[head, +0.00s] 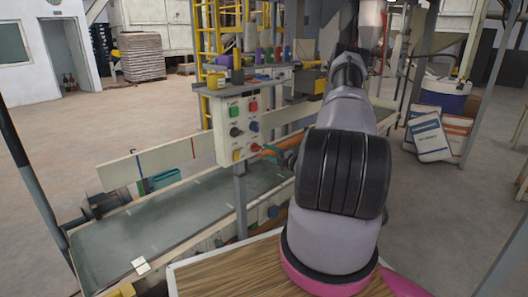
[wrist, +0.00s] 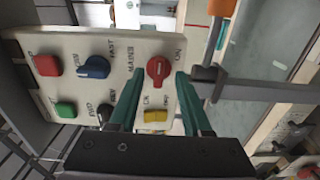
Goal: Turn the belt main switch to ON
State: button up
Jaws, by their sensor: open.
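The control panel (head: 222,141) stands on a post beside the conveyor belt. Its red rotary switch (head: 254,147) is at the lower right in the head view. In the wrist view the red switch (wrist: 159,72) has a pale mark on its grip, with ON lettering beside it. My gripper (wrist: 157,76) is open, its two green fingers pointing at the panel on either side of the red switch. I cannot tell whether they touch it. In the head view my arm hides most of my gripper (head: 268,151).
A yellow switch (wrist: 156,116), a blue knob (wrist: 94,67), a black knob (wrist: 104,112), a red button (wrist: 47,65) and a green button (wrist: 65,110) share the panel. The conveyor belt (head: 180,219) runs below it. A wooden tabletop (head: 225,277) is in front.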

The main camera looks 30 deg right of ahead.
jog(key=v, duration=0.7)
jog(key=shift+s, duration=0.35)
jog(key=shift+d, duration=0.1)
jog(key=a+r+n+g+y, duration=0.55)
jog(key=a+r+n, duration=0.35)
jog(key=r+n, duration=0.25)
jog(key=s+a+r+n+g, duration=0.4)
jog(key=s+a+r+n, duration=0.1)
jog(key=a+r+n, duration=0.25)
jog(key=s+a+r+n+g, duration=0.5)
jog(key=a+r+n, duration=0.2)
jog(key=n, duration=0.2)
jog(key=s+r+n+t+h, duration=0.4)
jog(key=s+r+n+h, duration=0.5)
jog(key=s+r+n, duration=0.5)
jog(key=s+n, duration=0.2)
jog(key=n, duration=0.2)
jog(key=shift+d+t+h, duration=0.15)
jog(key=shift+t+h, duration=0.2)
